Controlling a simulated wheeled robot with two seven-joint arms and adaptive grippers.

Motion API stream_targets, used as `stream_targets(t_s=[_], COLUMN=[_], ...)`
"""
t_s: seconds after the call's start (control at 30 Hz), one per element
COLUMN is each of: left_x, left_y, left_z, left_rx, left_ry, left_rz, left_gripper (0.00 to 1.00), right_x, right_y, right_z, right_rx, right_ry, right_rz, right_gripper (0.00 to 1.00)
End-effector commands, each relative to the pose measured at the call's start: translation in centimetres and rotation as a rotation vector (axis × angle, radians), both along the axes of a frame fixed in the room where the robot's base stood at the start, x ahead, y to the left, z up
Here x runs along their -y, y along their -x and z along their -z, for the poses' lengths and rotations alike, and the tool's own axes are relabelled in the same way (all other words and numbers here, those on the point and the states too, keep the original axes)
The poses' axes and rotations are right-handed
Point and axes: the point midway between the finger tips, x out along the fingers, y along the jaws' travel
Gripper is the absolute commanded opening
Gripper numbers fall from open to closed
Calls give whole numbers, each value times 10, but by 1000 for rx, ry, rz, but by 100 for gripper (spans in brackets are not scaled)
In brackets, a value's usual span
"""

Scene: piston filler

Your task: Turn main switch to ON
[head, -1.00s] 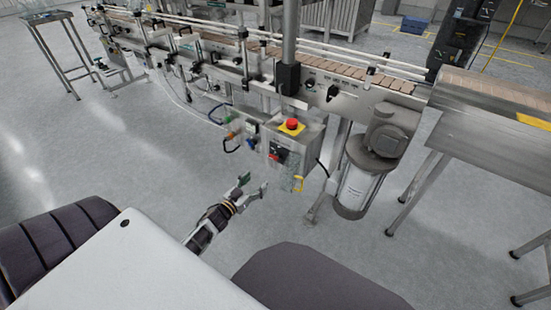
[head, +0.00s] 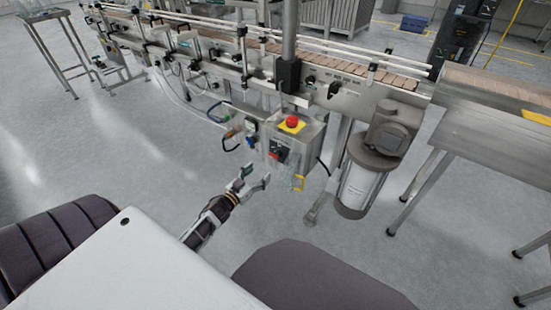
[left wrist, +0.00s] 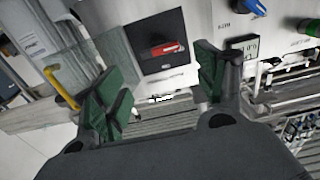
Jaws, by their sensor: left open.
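The main switch (head: 279,152) is a red handle on a dark square plate, on the front of the steel control box (head: 309,142). In the left wrist view the red handle (left wrist: 166,50) lies roughly level across its black plate, beyond my fingertips. My left gripper (head: 251,182) is open and empty, in front of the box and a little below and left of the switch. In the left wrist view its green-padded fingers (left wrist: 160,75) stand apart on either side of the switch, not touching the handle. My right gripper is not in view.
A red emergency button on a yellow plate (head: 292,124) sits on top of the box. The motor (head: 355,186) stands to the right. The floor in front is clear.

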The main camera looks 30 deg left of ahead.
Motion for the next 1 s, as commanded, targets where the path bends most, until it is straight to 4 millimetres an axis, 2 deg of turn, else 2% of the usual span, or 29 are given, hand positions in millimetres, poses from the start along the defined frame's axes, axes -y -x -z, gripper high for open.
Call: stream_targets(t_s=[0.7,1.0], left_x=[5,7], left_y=[-66,-91], left_z=[0,0], left_rx=[2,2], left_ry=[-1,-1], left_rz=[1,1], left_gripper=[71,71], right_x=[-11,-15], right_y=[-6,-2], right_z=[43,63], right_rx=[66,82], right_ry=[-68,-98], right_rz=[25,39], right_gripper=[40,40])
